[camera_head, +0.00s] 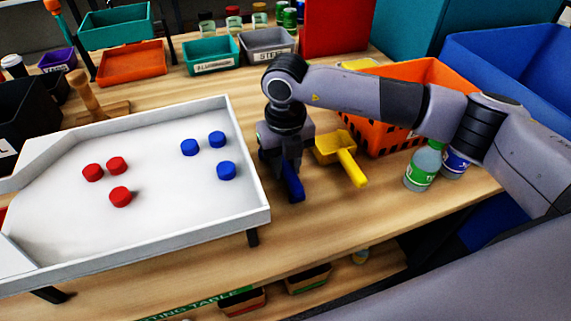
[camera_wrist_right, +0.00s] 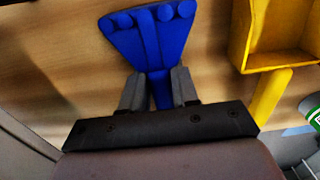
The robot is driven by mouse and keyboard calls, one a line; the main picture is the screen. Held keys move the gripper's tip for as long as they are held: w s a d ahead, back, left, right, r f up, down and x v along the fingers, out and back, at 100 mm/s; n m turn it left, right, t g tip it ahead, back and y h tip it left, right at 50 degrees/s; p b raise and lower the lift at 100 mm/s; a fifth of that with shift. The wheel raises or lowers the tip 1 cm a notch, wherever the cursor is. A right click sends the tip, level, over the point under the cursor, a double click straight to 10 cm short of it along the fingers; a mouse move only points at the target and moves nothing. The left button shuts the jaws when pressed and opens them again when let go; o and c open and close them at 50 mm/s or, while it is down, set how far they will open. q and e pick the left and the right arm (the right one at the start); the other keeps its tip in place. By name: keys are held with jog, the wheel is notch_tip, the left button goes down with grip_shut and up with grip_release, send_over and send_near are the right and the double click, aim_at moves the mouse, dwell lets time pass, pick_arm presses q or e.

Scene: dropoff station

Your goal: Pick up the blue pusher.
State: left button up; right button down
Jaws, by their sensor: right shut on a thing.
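The blue pusher (camera_head: 293,184) lies on the wooden table just right of the white tray, mostly hidden under my right gripper in the head view. In the right wrist view the blue pusher (camera_wrist_right: 152,38) shows its wide head with rounded knobs along the far edge, and its handle runs back between my fingers. My right gripper (camera_wrist_right: 159,90) is shut on that handle. In the head view my right gripper (camera_head: 284,168) points down at the table. I cannot tell whether the pusher is clear of the tabletop. My left gripper is not in view.
A yellow scoop (camera_head: 342,152) lies close to the right of my right gripper. The white tray (camera_head: 264,214) holds red and blue discs. An orange crate (camera_head: 395,142) and bottles (camera_head: 423,168) stand further right. Bare table (camera_head: 330,205) lies in front.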

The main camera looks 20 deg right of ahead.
jog(key=shift+r, duration=0.15)
notch_tip(320, 180, up, 20)
jog(key=b, duration=0.1)
dwell(0.3)
jog(key=c, duration=1.7)
grip_release()
jog(key=shift+c, duration=0.2)
grip_shut()
